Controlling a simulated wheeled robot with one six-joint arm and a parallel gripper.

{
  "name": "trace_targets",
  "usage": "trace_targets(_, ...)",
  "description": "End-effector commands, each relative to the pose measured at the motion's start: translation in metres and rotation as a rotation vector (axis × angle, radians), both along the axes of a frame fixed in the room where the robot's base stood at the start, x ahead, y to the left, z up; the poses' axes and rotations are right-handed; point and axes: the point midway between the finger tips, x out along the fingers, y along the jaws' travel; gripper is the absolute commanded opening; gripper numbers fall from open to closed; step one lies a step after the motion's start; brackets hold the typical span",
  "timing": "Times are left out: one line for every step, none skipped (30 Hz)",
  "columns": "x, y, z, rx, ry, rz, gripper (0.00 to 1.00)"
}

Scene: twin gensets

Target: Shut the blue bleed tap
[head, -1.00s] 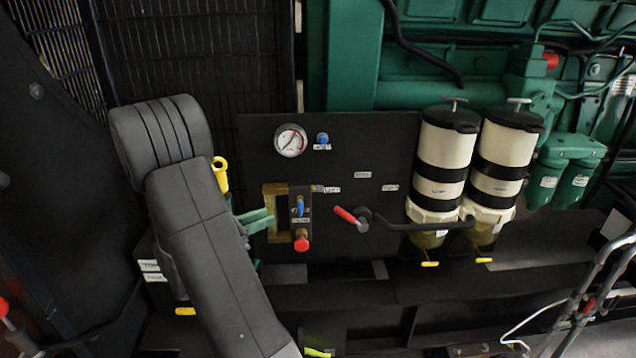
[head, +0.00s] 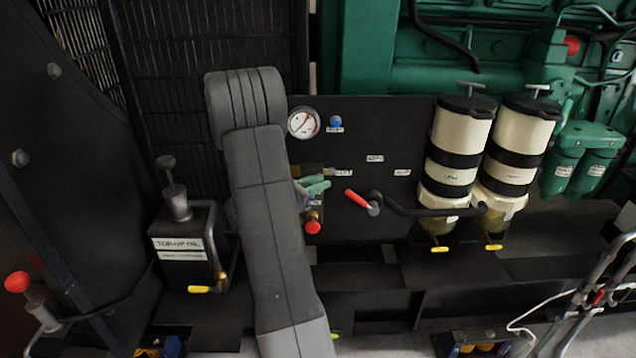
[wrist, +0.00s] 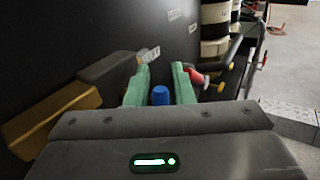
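The blue bleed tap (wrist: 160,95) shows in the wrist view as a small blue end between the two green fingers of my gripper (wrist: 160,88). The fingers stand apart, with a gap visible on either side of the blue, so the gripper is open. In the head view my gripper (head: 314,186) is in front of the black panel (head: 390,140), above a red knob (head: 312,227). The tap is hidden there behind my gripper and arm. I cannot tell how far the tap is turned.
A gauge (head: 303,123) and a round blue knob (head: 336,121) sit above. A red-handled lever (head: 357,198) is close on the right, before two cream filters (head: 458,145). A brass block (wrist: 50,115) is left in the wrist view. A top-up oil box (head: 185,250) stands left.

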Motion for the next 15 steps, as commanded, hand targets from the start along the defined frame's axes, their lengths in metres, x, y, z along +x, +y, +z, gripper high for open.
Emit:
trace_targets(0.0013,-0.0025,0.0,0.0,0.0,-0.001,0.22)
trace_targets(0.0019,-0.0033,-0.0001,0.0,0.0,-0.001,0.22)
trace_targets(0.0024,-0.0039,-0.0001,-0.001,0.001,0.0,0.22)
trace_targets(0.0026,-0.0042,-0.0001,-0.001,0.001,0.0,0.22)
trace_targets(0.0027,-0.0043,-0.0001,-0.001,0.001,0.0,0.22)
trace_targets(0.0028,-0.0044,-0.0002,-0.001,0.001,0.0,0.22)
trace_targets(0.0028,-0.0042,-0.0002,-0.001,0.001,0.0,0.22)
trace_targets(0.0028,-0.0042,-0.0001,0.0,0.0,0.0,0.22)
trace_targets(0.0028,-0.0042,-0.0002,-0.001,0.001,0.0,0.22)
trace_targets(0.0027,-0.0041,-0.0002,-0.001,0.001,0.0,0.22)
trace_targets(0.0027,-0.0041,-0.0002,0.0,0.0,0.0,0.22)
trace_targets(0.0027,-0.0041,-0.0002,0.0,0.0,0.0,0.14)
trace_targets(0.0027,-0.0041,-0.0002,-0.001,0.001,0.0,0.08)
trace_targets(0.0027,-0.004,-0.0001,0.0,0.0,0.0,0.02)
trace_targets(0.0027,-0.004,-0.0001,0.0,0.0,0.0,0.0)
